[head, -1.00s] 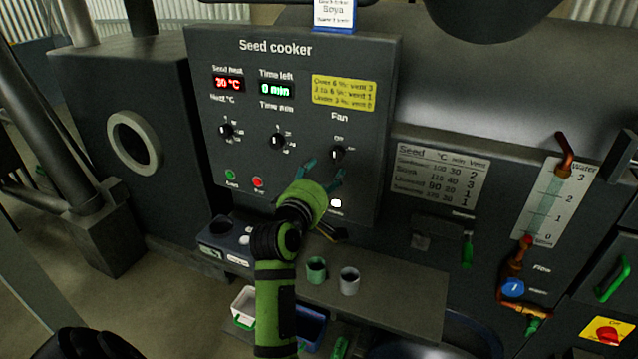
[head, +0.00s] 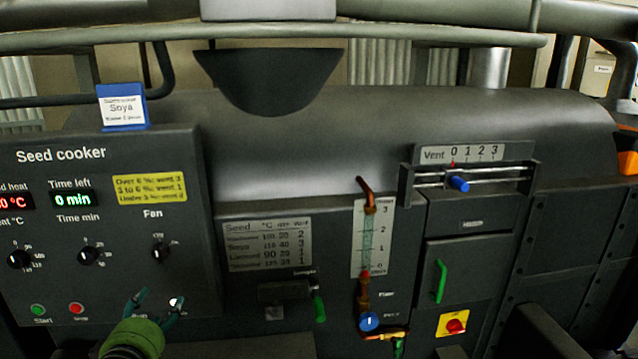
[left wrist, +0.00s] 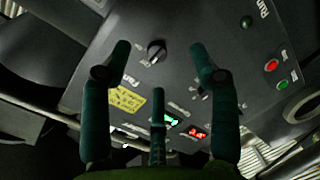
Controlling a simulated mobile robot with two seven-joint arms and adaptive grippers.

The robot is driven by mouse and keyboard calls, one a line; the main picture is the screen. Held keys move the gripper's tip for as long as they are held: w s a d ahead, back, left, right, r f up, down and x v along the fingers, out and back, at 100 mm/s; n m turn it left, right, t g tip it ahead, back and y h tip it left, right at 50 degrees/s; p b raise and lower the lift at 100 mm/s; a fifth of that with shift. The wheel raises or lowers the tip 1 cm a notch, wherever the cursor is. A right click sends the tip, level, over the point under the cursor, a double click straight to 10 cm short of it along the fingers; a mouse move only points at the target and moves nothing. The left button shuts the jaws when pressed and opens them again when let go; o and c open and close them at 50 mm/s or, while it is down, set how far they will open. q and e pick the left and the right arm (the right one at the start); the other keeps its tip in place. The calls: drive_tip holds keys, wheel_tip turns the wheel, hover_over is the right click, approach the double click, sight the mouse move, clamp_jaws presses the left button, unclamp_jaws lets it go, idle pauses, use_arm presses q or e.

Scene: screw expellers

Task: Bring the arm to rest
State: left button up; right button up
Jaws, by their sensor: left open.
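My left gripper (head: 158,298) is at the lower left of the head view, in front of the lower part of the seed cooker panel (head: 110,200). Its teal fingers are spread and hold nothing. They stand just below the black fan knob (head: 160,250) in that view. In the left wrist view the open fingers (left wrist: 160,48) point at the panel, with the fan knob (left wrist: 157,51) showing between their tips. I cannot tell how far the fingertips are from the panel. My right gripper is not in view.
Right of the panel are a seed chart (head: 267,245), a lever with a green grip (head: 319,307), a water gauge (head: 372,240), a blue valve knob (head: 369,321), a green door handle (head: 439,281) and a vent slider (head: 459,183). A dark hopper (head: 270,80) hangs above.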

use_arm(q)
drive_tip(key=s+d+f+m+g+h, duration=0.2)
drive_tip(key=s+d+f+m+g, duration=0.35)
drive_tip(key=f, duration=0.45)
drive_tip(key=s+d+f+m+g+h, duration=0.1)
drive_tip(key=s+d+f+m+g, duration=0.2)
drive_tip(key=s, duration=0.4)
drive_tip(key=s+d+f+m+g, duration=0.1)
drive_tip(key=s+d+f+m, duration=0.2)
drive_tip(key=s+f+m, duration=0.4)
drive_tip(key=s+d+f+m+g+h, duration=0.1)
drive_tip(key=s+d+f+m+g, duration=0.2)
drive_tip(key=s, duration=0.5)
wheel_tip(320, 180, down, 26)
drive_tip(key=s+b, duration=0.2)
drive_tip(key=b, duration=0.1)
drive_tip(key=s+a+f+g+b, duration=0.2)
drive_tip(key=s+f, duration=1.3)
drive_tip(key=f, duration=0.1)
drive_tip(key=shift+s+a+f+y, duration=0.15)
drive_tip(key=shift+a+f+y, duration=0.15)
drive_tip(key=shift+a+f, duration=0.1)
drive_tip(key=shift+r, duration=0.1)
drive_tip(key=c, duration=0.4)
drive_tip(key=shift+s, duration=0.1)
drive_tip(key=shift+c, duration=0.2)
